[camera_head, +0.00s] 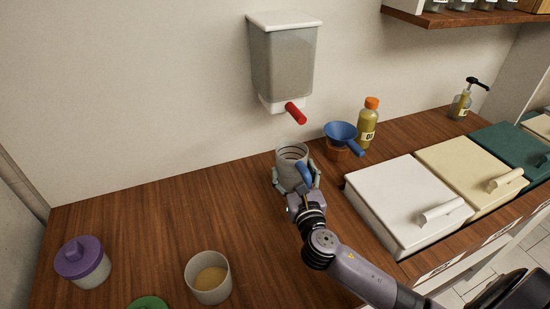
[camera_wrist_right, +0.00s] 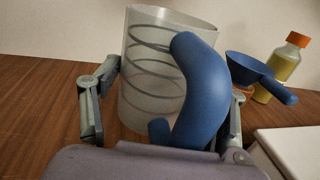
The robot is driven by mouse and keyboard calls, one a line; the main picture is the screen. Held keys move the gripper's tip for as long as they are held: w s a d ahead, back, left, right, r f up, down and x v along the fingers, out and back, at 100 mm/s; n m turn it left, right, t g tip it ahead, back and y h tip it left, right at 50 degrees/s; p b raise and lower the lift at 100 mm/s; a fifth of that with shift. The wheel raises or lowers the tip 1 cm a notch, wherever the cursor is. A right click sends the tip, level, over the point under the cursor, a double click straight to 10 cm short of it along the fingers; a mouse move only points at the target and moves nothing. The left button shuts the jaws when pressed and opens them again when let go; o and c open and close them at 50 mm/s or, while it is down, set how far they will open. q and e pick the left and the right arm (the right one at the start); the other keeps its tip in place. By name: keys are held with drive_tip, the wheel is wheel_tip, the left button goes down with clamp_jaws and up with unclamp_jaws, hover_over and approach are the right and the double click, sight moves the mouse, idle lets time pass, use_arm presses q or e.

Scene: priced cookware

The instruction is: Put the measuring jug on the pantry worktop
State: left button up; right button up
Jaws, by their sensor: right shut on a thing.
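The measuring jug (camera_head: 291,156) is a clear, ringed cup with a blue handle. It stands upright at the worktop's rear, in front of and a little below the dispenser's red spout; whether it touches the wood I cannot tell for sure. My right gripper (camera_head: 297,184) is shut on the jug, with a finger on each side of it. In the right wrist view the jug (camera_wrist_right: 150,75) fills the middle and its blue handle faces me. It looks empty. The brown wooden worktop (camera_head: 150,230) runs along the wall. My left gripper is not in view.
A wall dispenser (camera_head: 283,65) with a red spout hangs behind the jug. A blue funnel (camera_head: 341,133), an oil bottle (camera_head: 367,125) and lidded bins (camera_head: 408,205) stand to the right. A purple-lidded jar (camera_head: 83,263) and an open pot (camera_head: 208,278) stand front left. The left-middle worktop is clear.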

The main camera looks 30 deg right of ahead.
use_arm(q)
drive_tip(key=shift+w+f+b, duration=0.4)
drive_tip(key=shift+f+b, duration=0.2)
drive_tip(key=shift+b, duration=0.05)
use_arm(e)
drive_tip(key=shift+w+d+f, duration=0.55)
drive_tip(key=shift+w+f, duration=0.05)
drive_tip(key=shift+w, duration=1.45)
drive_tip(key=shift+w+d+f, duration=0.5)
drive_tip(key=shift+w+f, duration=0.1)
drive_tip(key=shift+w, duration=1.45)
drive_tip(key=shift+w+d+f, duration=0.55)
drive_tip(key=shift+w+f, duration=0.05)
drive_tip(key=shift+w, duration=1.45)
drive_tip(key=shift+f, duration=0.15)
drive_tip(key=o, duration=1.2)
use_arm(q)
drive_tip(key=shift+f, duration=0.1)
